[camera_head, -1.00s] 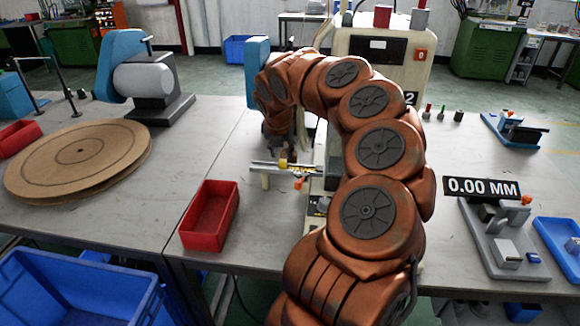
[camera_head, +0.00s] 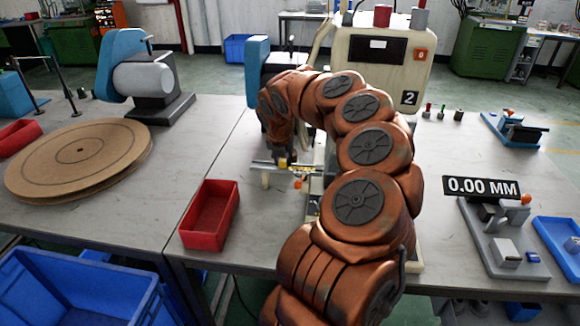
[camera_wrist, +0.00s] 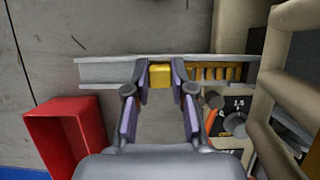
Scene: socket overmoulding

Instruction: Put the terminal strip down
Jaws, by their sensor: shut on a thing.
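In the wrist view my gripper (camera_wrist: 160,76) is shut on a small yellow block, which I take to be the terminal strip (camera_wrist: 160,76). The block sits between the fingertips, at a grey metal rail (camera_wrist: 105,71). I cannot tell whether it rests on the rail or is just above it. More yellow segments (camera_wrist: 220,73) line the rail to the right of the fingers. In the head view my gripper (camera_head: 284,160) is at the rail (camera_head: 262,165) in front of the cream machine, partly hidden by my arm.
A red bin (camera_head: 210,215) stands to the left of the rail, near the table's front edge. The cream machine (camera_head: 385,45) stands close on the right. A brown disc (camera_head: 80,160) lies on the left table. Bare table lies between disc and bin.

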